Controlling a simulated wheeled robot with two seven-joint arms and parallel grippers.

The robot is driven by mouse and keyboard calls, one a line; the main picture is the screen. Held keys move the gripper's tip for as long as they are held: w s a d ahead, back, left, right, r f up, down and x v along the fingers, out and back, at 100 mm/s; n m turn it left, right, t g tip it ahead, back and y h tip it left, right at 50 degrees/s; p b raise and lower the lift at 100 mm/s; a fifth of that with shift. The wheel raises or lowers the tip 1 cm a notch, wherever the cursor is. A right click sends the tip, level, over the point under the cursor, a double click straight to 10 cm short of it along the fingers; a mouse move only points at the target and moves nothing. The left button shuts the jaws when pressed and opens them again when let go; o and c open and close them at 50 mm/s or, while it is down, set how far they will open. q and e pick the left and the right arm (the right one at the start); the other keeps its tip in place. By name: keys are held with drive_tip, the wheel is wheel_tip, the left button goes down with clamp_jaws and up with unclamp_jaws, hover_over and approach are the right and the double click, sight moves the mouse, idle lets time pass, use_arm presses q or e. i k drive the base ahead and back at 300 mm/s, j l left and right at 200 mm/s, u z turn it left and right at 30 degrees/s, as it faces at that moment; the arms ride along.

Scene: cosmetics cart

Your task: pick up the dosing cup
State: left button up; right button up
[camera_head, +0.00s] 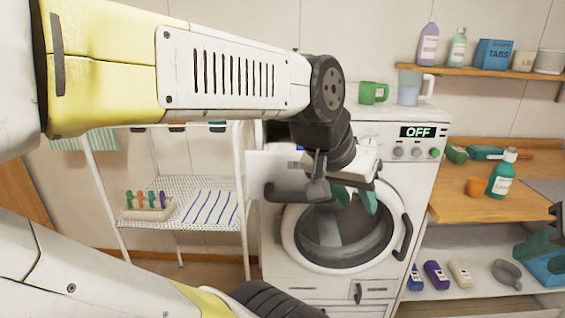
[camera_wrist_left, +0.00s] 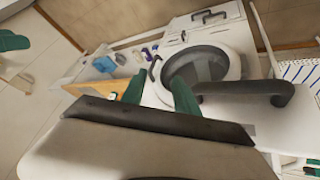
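A small orange cup (camera_head: 474,187), which looks like the dosing cup, stands on the wooden counter left of a green bottle (camera_head: 499,174). My left gripper (camera_head: 355,199) points down in front of the washing machine, well left of the cup. Its two green fingers stand apart with nothing visible between them; one finger also shows in the left wrist view (camera_wrist_left: 185,98). My right gripper (camera_head: 543,240) is partly in view at the right edge, below the counter, and its opening is unclear.
The washing machine (camera_head: 367,128) carries a green mug (camera_head: 373,93) and a clear jug (camera_head: 410,88). A white panel with a dark handle (camera_head: 290,193) is beside my left gripper. Several bottles stand on the lower shelf (camera_head: 480,291). A white rack (camera_head: 243,195) is at left.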

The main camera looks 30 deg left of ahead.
sight(476, 186)
drive_tip(key=k+j+z, duration=0.1)
drive_tip(key=j, duration=0.25)
drive_tip(key=k+j+z, duration=0.15)
drive_tip(key=j, duration=0.15)
drive_tip(key=k+j+z, duration=0.1)
drive_tip(key=j, duration=1)
drive_tip(key=k+j+z, duration=0.1)
drive_tip(key=j, duration=0.65)
drive_tip(key=k+l+z, duration=0.1)
drive_tip(key=z, duration=0.15)
drive_tip(key=k+l+z, duration=0.25)
drive_tip(key=i+l+z, duration=0.15)
drive_tip(key=z, duration=0.25)
drive_tip(key=i+z, duration=0.75)
drive_tip(key=i, duration=0.45)
drive_tip(key=i+u, duration=0.3)
drive_tip(key=i+l+u, duration=0.3)
drive_tip(key=i+u, duration=0.1)
drive_tip(key=u, duration=0.35)
drive_tip(key=i+u, duration=0.1)
drive_tip(key=u, duration=0.3)
drive_tip(key=i+u, duration=0.1)
drive_tip(key=u, duration=0.35)
